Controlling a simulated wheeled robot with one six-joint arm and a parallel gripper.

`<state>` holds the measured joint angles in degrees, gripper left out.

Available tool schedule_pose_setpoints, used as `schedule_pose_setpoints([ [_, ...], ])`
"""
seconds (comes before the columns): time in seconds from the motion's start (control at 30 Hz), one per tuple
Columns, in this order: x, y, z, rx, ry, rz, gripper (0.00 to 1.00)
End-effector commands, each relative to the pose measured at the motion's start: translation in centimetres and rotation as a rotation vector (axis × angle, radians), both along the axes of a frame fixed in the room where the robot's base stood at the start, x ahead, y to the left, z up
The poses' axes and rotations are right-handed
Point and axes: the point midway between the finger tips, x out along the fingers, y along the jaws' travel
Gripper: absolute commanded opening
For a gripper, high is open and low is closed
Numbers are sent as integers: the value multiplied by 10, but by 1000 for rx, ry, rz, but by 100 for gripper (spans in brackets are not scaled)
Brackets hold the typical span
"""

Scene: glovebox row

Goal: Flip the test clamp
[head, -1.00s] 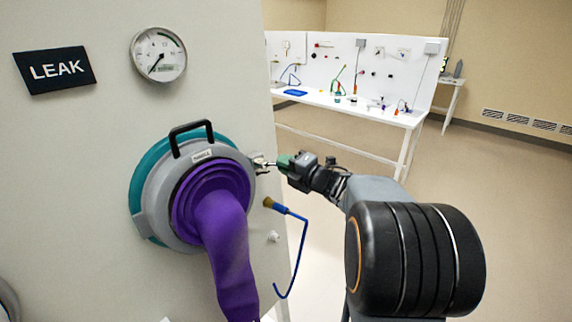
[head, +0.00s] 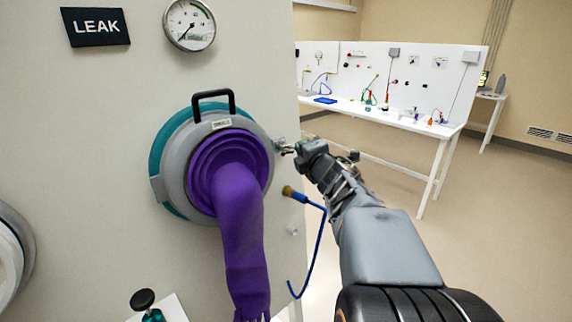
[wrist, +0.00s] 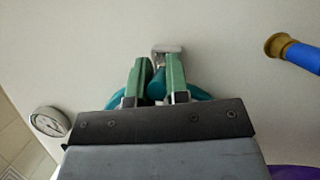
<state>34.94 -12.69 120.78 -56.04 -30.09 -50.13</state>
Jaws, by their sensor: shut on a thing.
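The test clamp (head: 280,146) is a small metal fitting on the panel, at the right edge of the grey and teal port ring (head: 172,193). My gripper (head: 293,147) reaches it from the right and is shut on it. In the wrist view, my gripper's two green fingers (wrist: 160,75) stand close together around a teal part of the clamp (wrist: 157,88). A metal plate (wrist: 167,49) shows just beyond the fingertips. The fingers and gripper body hide most of the clamp, so its exact position is hard to tell.
A purple glove (head: 240,225) hangs from the port. A blue hose with a brass end (head: 300,196) hangs below my gripper. A gauge (head: 189,24) and a LEAK sign (head: 96,27) are above. A white bench (head: 400,115) stands behind, with open floor before it.

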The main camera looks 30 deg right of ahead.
Motion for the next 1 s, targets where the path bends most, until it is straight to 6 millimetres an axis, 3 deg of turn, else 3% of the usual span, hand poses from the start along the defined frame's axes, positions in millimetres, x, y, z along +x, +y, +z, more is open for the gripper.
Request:
schedule_pose_setpoints([
  [0.4,-4,-6,2,0,-1,-38,0],
  [0.43,-4,-5,2,0,-1,-38,18],
  [0.67,-3,-5,1,0,0,-35,40],
  [1.0,-5,-2,1,0,-1,-33,41],
])
